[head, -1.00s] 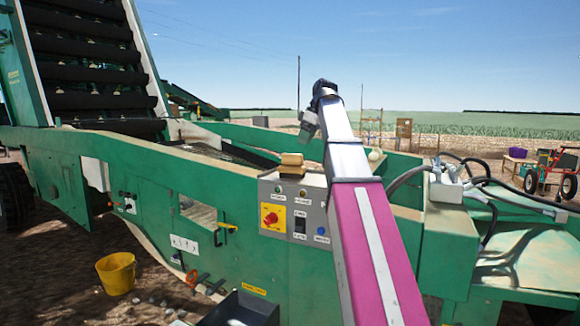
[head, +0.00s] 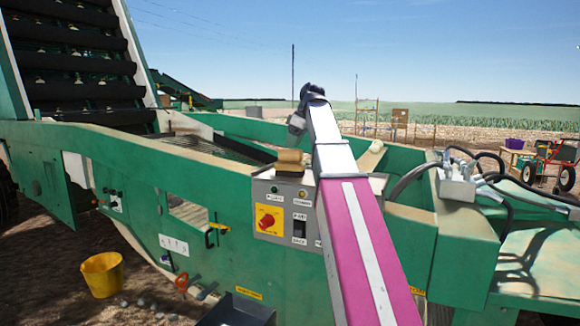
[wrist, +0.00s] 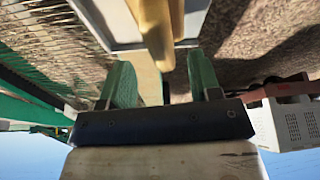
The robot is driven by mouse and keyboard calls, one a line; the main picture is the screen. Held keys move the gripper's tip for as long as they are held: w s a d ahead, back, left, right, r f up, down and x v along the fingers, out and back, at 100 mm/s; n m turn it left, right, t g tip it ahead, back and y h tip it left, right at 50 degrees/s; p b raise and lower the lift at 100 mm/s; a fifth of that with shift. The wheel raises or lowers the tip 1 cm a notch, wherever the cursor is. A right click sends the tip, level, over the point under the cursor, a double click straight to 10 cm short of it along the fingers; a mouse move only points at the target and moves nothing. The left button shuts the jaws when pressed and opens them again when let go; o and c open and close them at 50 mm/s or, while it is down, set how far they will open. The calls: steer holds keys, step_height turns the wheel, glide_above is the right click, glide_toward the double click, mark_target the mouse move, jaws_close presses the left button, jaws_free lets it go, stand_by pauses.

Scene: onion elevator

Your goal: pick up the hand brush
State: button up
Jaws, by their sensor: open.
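A tan, block-like thing that looks like the hand brush (head: 291,161) lies on top of the grey control box (head: 268,188) in the head view. The wrist view shows a long yellowish wooden thing (wrist: 153,30), probably the same brush, at the top middle. My gripper (wrist: 160,65) has two green fingers, spread apart. The wooden thing lies ahead of the gap between them, and nothing looks clamped. In the head view, the dark end of my arm (head: 298,122) is above the box; its fingers cannot be made out there.
The green machine (head: 130,170) fills the middle, with a roller elevator (head: 75,65) at the left. A yellow bucket (head: 102,275) stands on the soil below. Hoses (head: 490,165) and fittings sit at the right. A red cart (head: 556,162) stands farther back.

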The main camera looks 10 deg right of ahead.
mark_target(288, 162)
steer(key=shift+x, duration=2.6)
steer(key=shift+s, duration=0.15)
jaws_close()
